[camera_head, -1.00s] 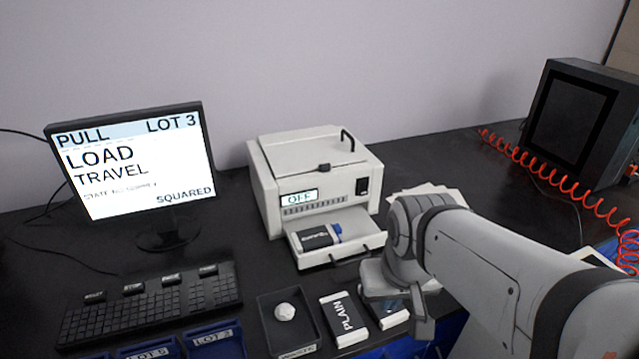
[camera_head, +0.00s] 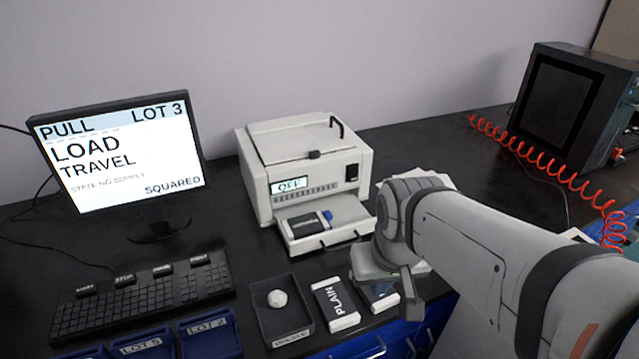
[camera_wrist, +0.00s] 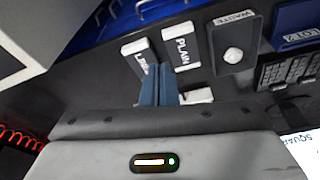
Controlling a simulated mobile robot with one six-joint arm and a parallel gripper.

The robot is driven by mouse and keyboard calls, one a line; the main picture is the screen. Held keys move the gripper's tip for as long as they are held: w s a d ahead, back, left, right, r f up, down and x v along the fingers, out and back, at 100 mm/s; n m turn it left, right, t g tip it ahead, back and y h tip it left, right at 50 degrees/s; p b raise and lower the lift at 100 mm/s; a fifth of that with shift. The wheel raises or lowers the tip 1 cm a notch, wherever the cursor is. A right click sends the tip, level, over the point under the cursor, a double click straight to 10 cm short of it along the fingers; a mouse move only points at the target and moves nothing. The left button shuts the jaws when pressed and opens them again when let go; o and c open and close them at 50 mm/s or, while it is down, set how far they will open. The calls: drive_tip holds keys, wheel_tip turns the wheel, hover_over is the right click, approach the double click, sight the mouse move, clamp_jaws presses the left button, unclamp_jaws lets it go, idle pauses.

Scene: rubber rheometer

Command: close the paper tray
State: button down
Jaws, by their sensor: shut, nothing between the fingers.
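The paper tray (camera_head: 346,236) is the pale drawer at the bottom front of the white machine (camera_head: 262,190). It is pulled out, with a dark and white pack (camera_head: 304,229) with a blue part lying in it. My gripper (camera_wrist: 158,72) is shut and empty; its two blue-grey fingers are together in the wrist view. In the head view my gripper is just right of the tray's front right corner, its fingertips partly hidden by my wrist. I cannot tell whether it touches the tray. A pale piece beside the fingers in the wrist view may be part of the tray.
A PLAIN box (camera_head: 336,304), a second box beside it and a black dish (camera_head: 283,318) with a white lump lie in front of the machine. A keyboard (camera_head: 145,300) and monitor (camera_head: 118,155) stand left. A red coiled hose (camera_head: 540,175) runs at the right.

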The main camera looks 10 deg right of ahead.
drive_tip(key=w+f+m+t+b, duration=0.1)
drive_tip(key=w+f+m+b, duration=0.2)
drive_tip(key=w+f+m, duration=0.2)
drive_tip(key=w+d+f+m+t+y+b, duration=0.1)
drive_tip(key=w+f+m+t+b, duration=0.1)
drive_tip(key=w+f+m, duration=0.3)
drive_tip(key=w+f+m+t+y+b, duration=0.1)
drive_tip(key=w+f+m+t+b, duration=0.1)
drive_tip(key=w+f+m+b, duration=0.2)
drive_tip(key=shift+w+d+f+m, duration=0.15)
drive_tip(key=shift+w, duration=0.4)
drive_tip(key=shift+w+d+f+m, duration=0.1)
drive_tip(key=shift+w+f, duration=0.1)
drive_tip(key=shift+w, duration=0.4)
drive_tip(key=shift+w+d+f+m, duration=0.15)
drive_tip(key=shift+w, duration=0.4)
drive_tip(key=w, duration=0.2)
drive_tip(key=w+a, duration=0.1)
drive_tip(key=shift+w+f, duration=0.15)
drive_tip(key=shift+f, duration=0.25)
drive_tip(key=shift+w+a+f, duration=0.1)
drive_tip(key=shift+w, duration=0.5)
